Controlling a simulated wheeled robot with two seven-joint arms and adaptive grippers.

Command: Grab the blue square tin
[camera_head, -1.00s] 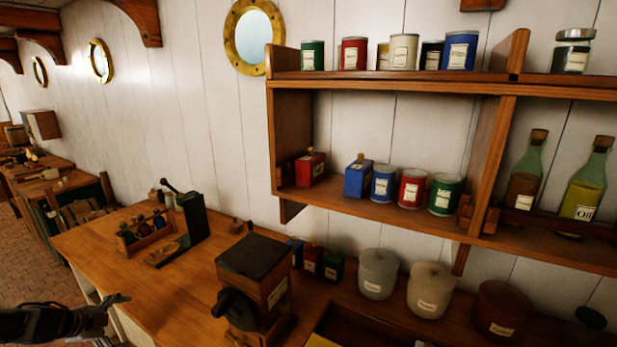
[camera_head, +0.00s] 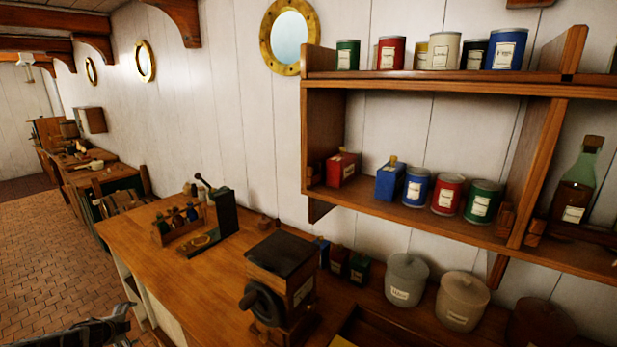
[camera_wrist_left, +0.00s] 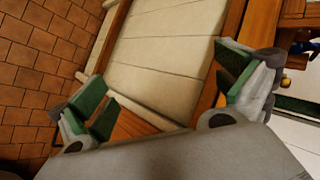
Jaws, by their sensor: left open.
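A blue square tin (camera_head: 389,181) with a small tan stopper stands upright on the lower wall shelf (camera_head: 400,213), between a red square tin (camera_head: 342,169) and a round blue can (camera_head: 416,187). A smaller dark blue tin (camera_head: 322,251) is partly hidden behind the grinder on the counter. My left gripper (camera_head: 122,325) is at the bottom left edge, beside the counter's front and far from the shelf. In the left wrist view my left gripper (camera_wrist_left: 165,95) has its green-padded fingers spread with nothing between them. My right gripper is not in view.
A wooden grinder (camera_head: 281,280) stands on the counter (camera_head: 170,255) below the shelf. Pale canisters (camera_head: 406,280) are to its right. A bottle rack (camera_head: 180,224) is at the left. Round red (camera_head: 447,194) and green (camera_head: 483,201) cans share the shelf. The tiled floor at left is clear.

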